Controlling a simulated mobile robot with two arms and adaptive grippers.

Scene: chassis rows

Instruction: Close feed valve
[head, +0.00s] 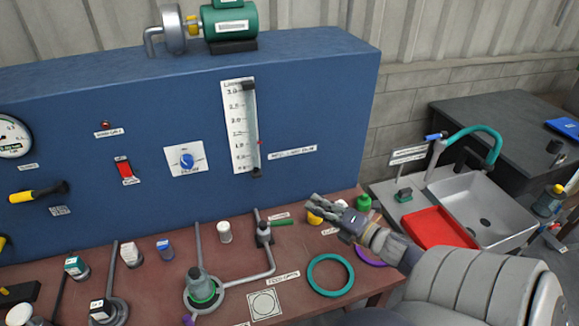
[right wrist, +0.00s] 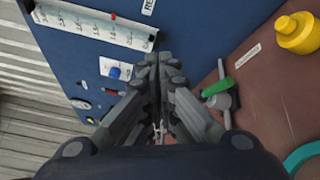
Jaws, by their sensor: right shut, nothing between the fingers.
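A small grey valve (head: 264,236) sits on the pipe in front of the blue panel. Its green lever handle (head: 282,222) points right in the head view, roughly across the pipe. A small label lies just behind the handle; I cannot read it. The valve body (right wrist: 224,101) and green handle (right wrist: 217,87) also show in the right wrist view, to the right of the fingers. My right gripper (head: 318,204) is shut and empty, to the right of the handle and apart from it. It also shows in the right wrist view (right wrist: 160,62). My left gripper is out of view.
A yellow object (head: 314,217) stands by the right fingers, and a green bottle (head: 363,202) beyond. A teal ring (head: 330,275) lies in front. The grey pipe (head: 250,279) runs left to a round fitting. The blue panel (head: 205,100) rises behind; a red tray (head: 440,228) is right.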

